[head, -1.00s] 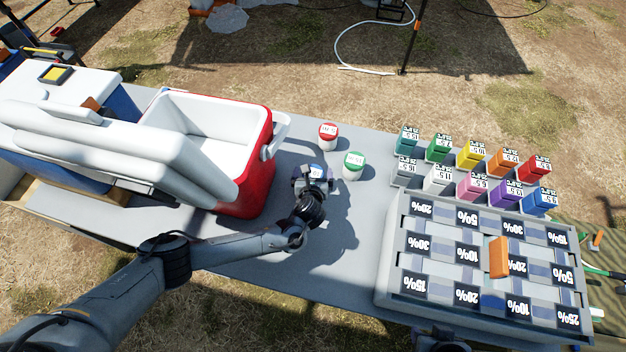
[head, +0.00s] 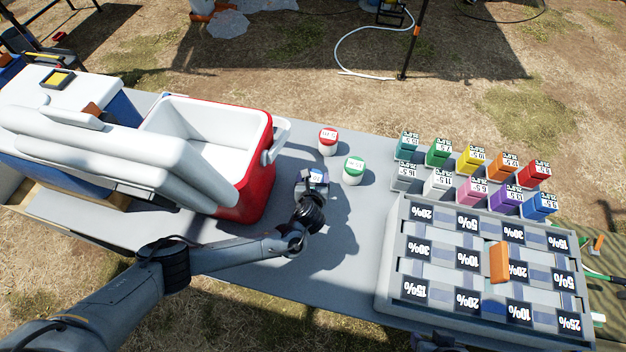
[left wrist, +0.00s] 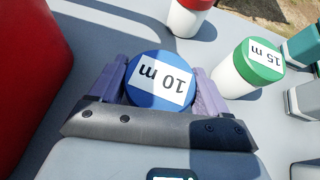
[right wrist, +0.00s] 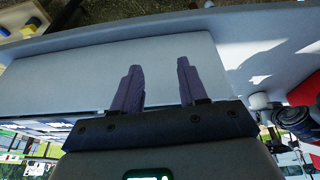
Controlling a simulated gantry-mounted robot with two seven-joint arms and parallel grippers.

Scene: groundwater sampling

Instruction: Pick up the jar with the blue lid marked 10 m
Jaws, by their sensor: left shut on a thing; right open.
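The jar with the blue lid marked 10 m (left wrist: 160,82) is between the two fingers of my left gripper (left wrist: 163,88) in the left wrist view. The fingers are shut on it from both sides. In the head view the blue lid (head: 316,176) shows only in part, with my left gripper (head: 312,185) covering most of the jar. I cannot tell whether the jar's base touches the table. My right gripper (right wrist: 158,85) is open and empty in the right wrist view.
A green-lidded jar marked 15 m (head: 353,170) and a red-lidded jar (head: 328,141) stand close behind on the grey table (head: 350,225). An open red cooler (head: 262,165) is at the left. Coloured boxes (head: 470,158) and a grey labelled tray (head: 385,270) are at the right.

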